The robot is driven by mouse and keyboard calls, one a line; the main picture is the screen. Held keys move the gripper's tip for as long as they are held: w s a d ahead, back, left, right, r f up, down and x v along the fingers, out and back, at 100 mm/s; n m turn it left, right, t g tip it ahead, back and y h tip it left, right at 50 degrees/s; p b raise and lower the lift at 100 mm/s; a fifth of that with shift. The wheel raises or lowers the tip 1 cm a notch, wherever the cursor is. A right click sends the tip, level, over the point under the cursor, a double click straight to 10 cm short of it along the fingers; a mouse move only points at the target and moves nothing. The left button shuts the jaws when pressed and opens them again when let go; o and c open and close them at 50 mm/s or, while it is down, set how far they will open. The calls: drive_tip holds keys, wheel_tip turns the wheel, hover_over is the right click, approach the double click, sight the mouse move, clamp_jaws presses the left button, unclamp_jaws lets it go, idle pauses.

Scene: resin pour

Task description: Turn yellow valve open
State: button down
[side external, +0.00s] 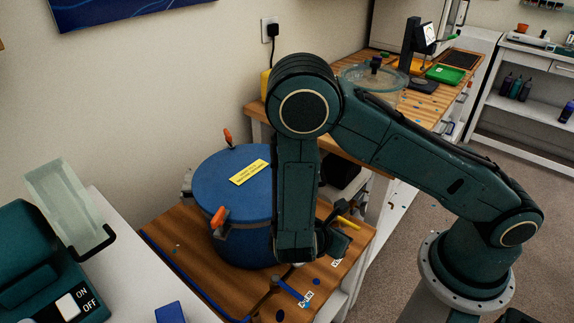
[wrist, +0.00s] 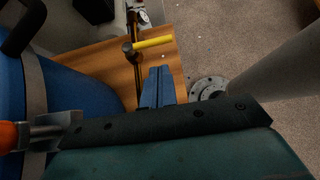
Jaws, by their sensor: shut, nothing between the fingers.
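The yellow valve handle (wrist: 153,42) is a short bar on a dark brass-like pipe, beyond my fingertips in the wrist view. It lies roughly crosswise to the pipe there. In the side external view, the yellow handle (side external: 349,222) shows just right of my forearm, close to my wrist. My gripper (wrist: 160,70) is shut and empty, its blue fingers together. In the wrist view, its fingertips are below and slightly right of the handle, with a visible gap. My arm hides part of the valve piping in the side external view.
A blue pressure pot (side external: 232,190) with orange-handled clamps (side external: 219,217) stands beside my arm on a wooden bench (side external: 190,272). A blue valve handle (side external: 289,289) sits low at its front. A clear-lidded vessel (side external: 375,82) stands on the back bench. Floor is open at right.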

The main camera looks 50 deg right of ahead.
sight(355, 227)
drive_tip(key=x, duration=0.6)
drive_tip(key=shift+d+f, duration=0.25)
drive_tip(key=shift+d, duration=0.05)
drive_tip(key=shift+s+d, duration=0.25)
drive_tip(key=shift+d, duration=0.15)
idle(0.6)
drive_tip(key=shift+s+d, duration=0.3)
drive_tip(key=shift+d, duration=0.5)
drive_tip(key=w+d+n+t, duration=0.2)
drive_tip(key=d+n+t, duration=0.1)
drive_tip(key=d, duration=0.4)
drive_tip(key=shift+w+n+t+y, duration=0.35)
drive_tip(key=shift+n+t+y, duration=0.05)
drive_tip(key=shift+n, duration=0.3)
drive_tip(key=shift+a+r, duration=0.1)
drive_tip(key=shift+a, duration=0.05)
idle(0.3)
